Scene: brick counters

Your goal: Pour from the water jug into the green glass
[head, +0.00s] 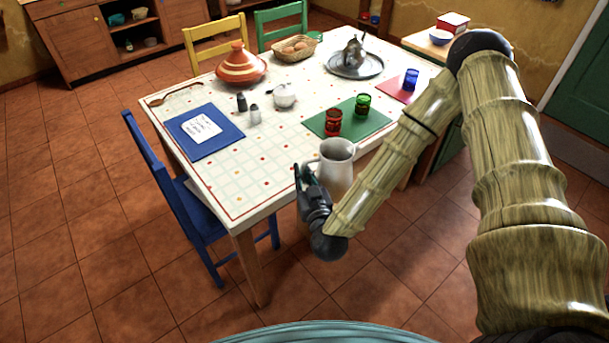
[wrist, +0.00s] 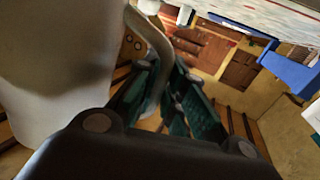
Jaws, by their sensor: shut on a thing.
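The water jug (head: 336,165) is pale cream and upright, held near the table's front right edge in the head view. My gripper (head: 306,180) is at its left side, shut on the jug's handle. In the wrist view the jug's body (wrist: 60,60) fills the left, and its curved handle (wrist: 158,45) runs between my green-padded fingers (wrist: 172,100). The green glass (head: 363,104) stands on the green mat (head: 372,124), farther back and right of the jug. The jug's contents are not visible.
A red glass (head: 333,122) shares the green mat, between jug and green glass. A blue glass (head: 411,79) stands on a red mat (head: 388,90). Shakers (head: 255,115), a sugar bowl (head: 284,95) and a tagine (head: 241,66) stand on the table.

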